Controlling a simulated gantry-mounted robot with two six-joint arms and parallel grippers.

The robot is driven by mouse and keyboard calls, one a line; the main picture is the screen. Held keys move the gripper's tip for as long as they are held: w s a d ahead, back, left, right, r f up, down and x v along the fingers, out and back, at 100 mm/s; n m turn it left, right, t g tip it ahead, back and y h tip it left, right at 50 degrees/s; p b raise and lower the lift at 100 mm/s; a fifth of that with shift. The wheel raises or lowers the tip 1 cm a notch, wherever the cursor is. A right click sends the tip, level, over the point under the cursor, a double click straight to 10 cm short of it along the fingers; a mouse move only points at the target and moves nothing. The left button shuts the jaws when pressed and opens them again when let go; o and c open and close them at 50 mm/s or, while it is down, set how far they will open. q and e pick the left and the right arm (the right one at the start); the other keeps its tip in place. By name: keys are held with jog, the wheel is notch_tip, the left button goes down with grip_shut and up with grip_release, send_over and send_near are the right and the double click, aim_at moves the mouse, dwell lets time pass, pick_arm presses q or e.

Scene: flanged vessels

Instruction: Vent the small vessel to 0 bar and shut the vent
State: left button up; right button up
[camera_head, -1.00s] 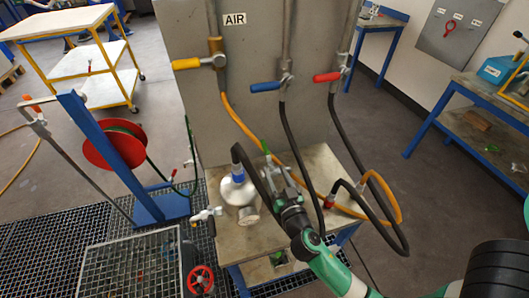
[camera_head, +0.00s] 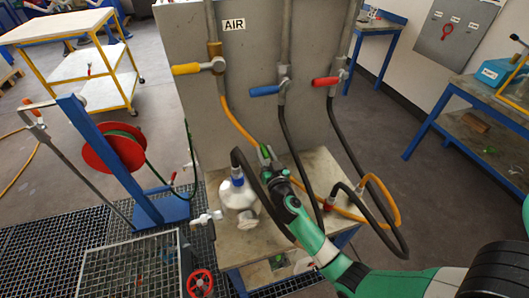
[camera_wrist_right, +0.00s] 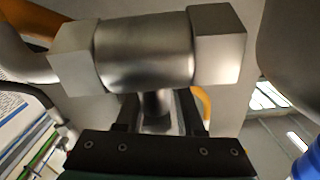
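The small vessel (camera_head: 238,196) is a pale metal body on the bench, with a blue fitting (camera_head: 237,181) and a black hose on top. A small valve-like fitting (camera_head: 206,217) sticks out at its lower left. My right gripper (camera_head: 268,156) is just right of and behind the vessel, partly hidden by its own wrist. In the right wrist view, a metal fitting with hex ends (camera_wrist_right: 145,52) crosses close in front of the fingers. Its stem (camera_wrist_right: 157,105) lies between the fingers, with gaps on both sides. No pressure reading is legible. My left gripper is not in view.
A grey panel marked AIR (camera_head: 233,24) carries yellow (camera_head: 186,69), blue (camera_head: 264,90) and red (camera_head: 326,81) valve handles. Orange and black hoses loop over the bench (camera_head: 320,165). A red hose reel (camera_head: 112,150) and a red handwheel (camera_head: 200,283) stand to the left.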

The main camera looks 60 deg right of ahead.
grip_shut()
dwell(1.1)
